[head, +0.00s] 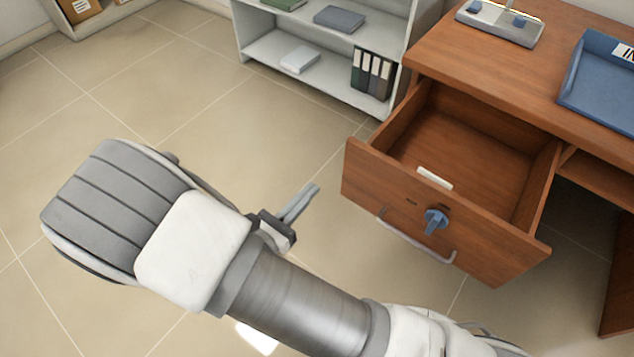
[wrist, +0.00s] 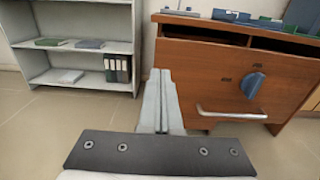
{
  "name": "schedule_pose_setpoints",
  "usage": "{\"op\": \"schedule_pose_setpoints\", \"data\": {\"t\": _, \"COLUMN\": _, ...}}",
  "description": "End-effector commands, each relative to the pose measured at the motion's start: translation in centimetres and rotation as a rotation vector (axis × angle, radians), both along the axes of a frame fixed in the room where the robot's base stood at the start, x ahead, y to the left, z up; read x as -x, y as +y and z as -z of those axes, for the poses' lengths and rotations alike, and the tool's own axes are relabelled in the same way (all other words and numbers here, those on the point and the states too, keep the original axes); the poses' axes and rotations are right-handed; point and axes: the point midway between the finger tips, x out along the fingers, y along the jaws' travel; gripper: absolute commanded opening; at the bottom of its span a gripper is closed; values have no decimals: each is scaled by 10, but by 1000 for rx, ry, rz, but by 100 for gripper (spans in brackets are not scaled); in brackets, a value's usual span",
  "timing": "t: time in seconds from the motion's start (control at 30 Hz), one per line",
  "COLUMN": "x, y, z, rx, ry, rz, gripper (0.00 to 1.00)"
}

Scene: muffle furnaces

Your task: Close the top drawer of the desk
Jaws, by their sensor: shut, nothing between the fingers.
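The brown wooden desk (head: 512,62) stands at the right in the head view.
A grey shelf unit (head: 318,78) with binders (head: 372,73) and books stands behind, left of the desk. A blue tray (head: 583,85) and a grey device (head: 500,22) sit on the desktop. The tiled floor left of the drawer is clear.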

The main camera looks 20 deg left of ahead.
Motion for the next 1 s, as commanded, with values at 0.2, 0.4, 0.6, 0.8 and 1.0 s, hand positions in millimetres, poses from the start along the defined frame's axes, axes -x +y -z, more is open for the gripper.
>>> {"op": "schedule_pose_setpoints", "data": {"t": 0.2, "x": -44, "y": -18, "z": 3, "rx": -1, "ry": -1, "rz": 7, "gripper": 0}}
{"op": "schedule_pose_setpoints", "data": {"t": 0.4, "x": -82, "y": -32, "z": 3, "rx": -1, "ry": 0, "rz": 6, "gripper": 0}}
{"op": "schedule_pose_setpoints", "data": {"t": 0.6, "x": -107, "y": -40, "z": 2, "rx": -1, "ry": 1, "rz": 5, "gripper": 0}}
{"op": "schedule_pose_setpoints", "data": {"t": 0.8, "x": -115, "y": -42, "z": 0, "rx": -1, "ry": 2, "rz": 3, "gripper": 0}}
{"op": "schedule_pose_setpoints", "data": {"t": 1.0, "x": -115, "y": -42, "z": 0, "rx": -1, "ry": 1, "rz": 3, "gripper": 0}}
